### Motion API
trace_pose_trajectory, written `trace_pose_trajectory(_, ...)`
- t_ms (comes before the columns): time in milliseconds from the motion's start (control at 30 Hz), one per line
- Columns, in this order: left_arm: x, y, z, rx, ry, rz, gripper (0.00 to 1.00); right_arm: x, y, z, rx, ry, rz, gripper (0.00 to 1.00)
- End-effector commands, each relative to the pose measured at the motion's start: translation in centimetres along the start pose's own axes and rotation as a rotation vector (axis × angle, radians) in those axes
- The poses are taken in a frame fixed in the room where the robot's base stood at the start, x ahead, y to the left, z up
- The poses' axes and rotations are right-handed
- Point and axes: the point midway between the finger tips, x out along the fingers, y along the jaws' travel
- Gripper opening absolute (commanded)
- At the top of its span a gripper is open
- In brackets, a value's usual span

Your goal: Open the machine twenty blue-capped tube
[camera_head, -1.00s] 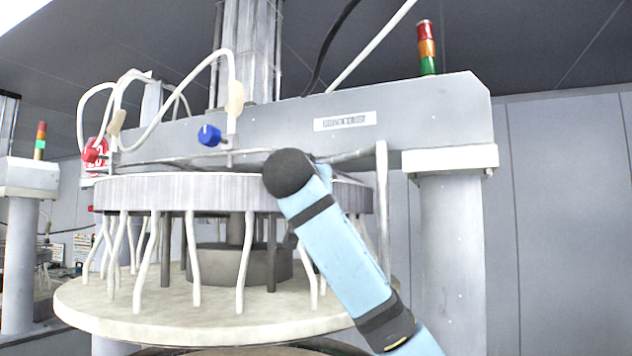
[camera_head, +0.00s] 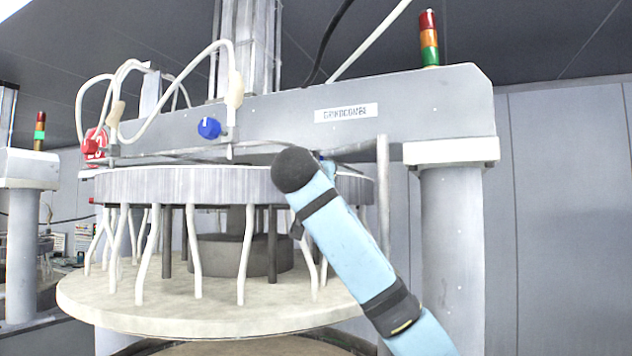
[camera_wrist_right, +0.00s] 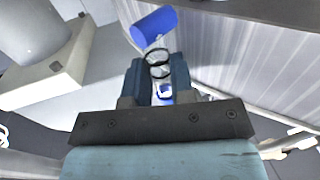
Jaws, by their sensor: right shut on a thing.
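The machine's grey beam (camera_head: 290,115) spans the head view above a ribbed round head (camera_head: 180,186). In the right wrist view, a blue cap (camera_wrist_right: 154,25) with a clear, black-ringed part (camera_wrist_right: 157,62) sticks out beyond my right gripper (camera_wrist_right: 157,78). The gripper is shut on that part. I cannot tell if this cap is the one in the head view. My right arm hides its own gripper in the head view. My left gripper is not in view.
A red cap (camera_head: 93,142) sits at the rail's left end. White hoses (camera_head: 150,130) loop above the head, and several white tubes hang down to the pale platen (camera_head: 190,312). A column (camera_head: 452,240) stands at the right, with a signal light (camera_head: 429,38) above the beam.

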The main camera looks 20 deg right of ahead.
Motion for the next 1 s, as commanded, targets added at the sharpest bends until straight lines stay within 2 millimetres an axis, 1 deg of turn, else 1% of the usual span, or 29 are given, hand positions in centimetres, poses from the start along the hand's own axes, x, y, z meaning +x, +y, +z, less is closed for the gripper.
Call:
trace_pose_trajectory(267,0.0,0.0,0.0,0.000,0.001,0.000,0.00,0.2,0.1,0.0,0.049,-0.051,-0.001,0.00)
trace_pose_trajectory(700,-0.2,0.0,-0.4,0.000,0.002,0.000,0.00,1.1,0.9,-0.2,0.270,-0.273,-0.003,0.00)
trace_pose_trajectory(1000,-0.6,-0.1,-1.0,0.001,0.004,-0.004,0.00,1.6,1.5,-0.1,0.390,-0.389,-0.001,0.00)
